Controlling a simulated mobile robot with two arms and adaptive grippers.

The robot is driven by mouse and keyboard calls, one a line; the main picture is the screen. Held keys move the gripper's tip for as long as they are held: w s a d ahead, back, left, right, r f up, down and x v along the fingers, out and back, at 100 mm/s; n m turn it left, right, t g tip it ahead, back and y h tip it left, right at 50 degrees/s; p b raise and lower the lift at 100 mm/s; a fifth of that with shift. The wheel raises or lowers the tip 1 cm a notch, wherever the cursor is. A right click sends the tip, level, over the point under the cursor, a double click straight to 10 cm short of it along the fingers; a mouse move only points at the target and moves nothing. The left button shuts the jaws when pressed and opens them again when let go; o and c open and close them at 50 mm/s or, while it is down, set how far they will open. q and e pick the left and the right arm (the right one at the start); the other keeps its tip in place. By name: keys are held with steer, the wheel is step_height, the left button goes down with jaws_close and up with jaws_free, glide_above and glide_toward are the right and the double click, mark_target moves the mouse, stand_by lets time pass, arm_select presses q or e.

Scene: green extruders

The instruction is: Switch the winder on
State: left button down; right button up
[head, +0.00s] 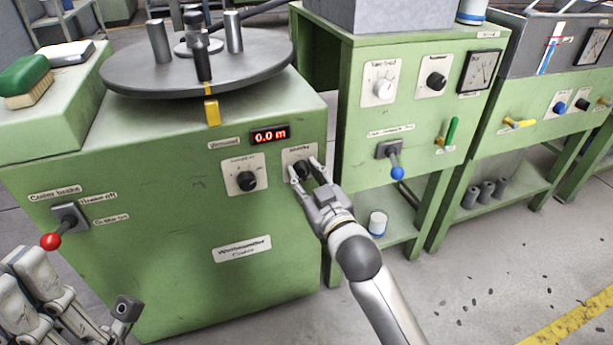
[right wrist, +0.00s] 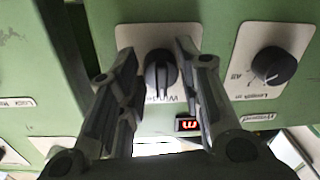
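The green winder cabinet (head: 170,230) stands at the left of the head view. Its small dark rotary knob (head: 301,169) sits on a pale plate under the red display (head: 270,135), which reads 0.0 m. My right gripper (head: 309,170) is at this knob, one finger on each side. In the right wrist view the knob (right wrist: 160,74) shows between the open fingers (right wrist: 158,52), its white mark toward the picture's bottom; a gap shows at its left, and contact at the right cannot be told. My left gripper (head: 75,312) is low at the left, partly cut off.
A second knob (head: 246,180) labelled for length sits left of the first; it also shows in the right wrist view (right wrist: 272,66). A red-balled brake lever (head: 51,241) is at the left. A blue-balled lever (head: 397,173) juts from the neighbouring green machine (head: 340,110).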

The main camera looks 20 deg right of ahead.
steer(key=c, duration=0.5)
steer(key=shift+o, duration=0.2)
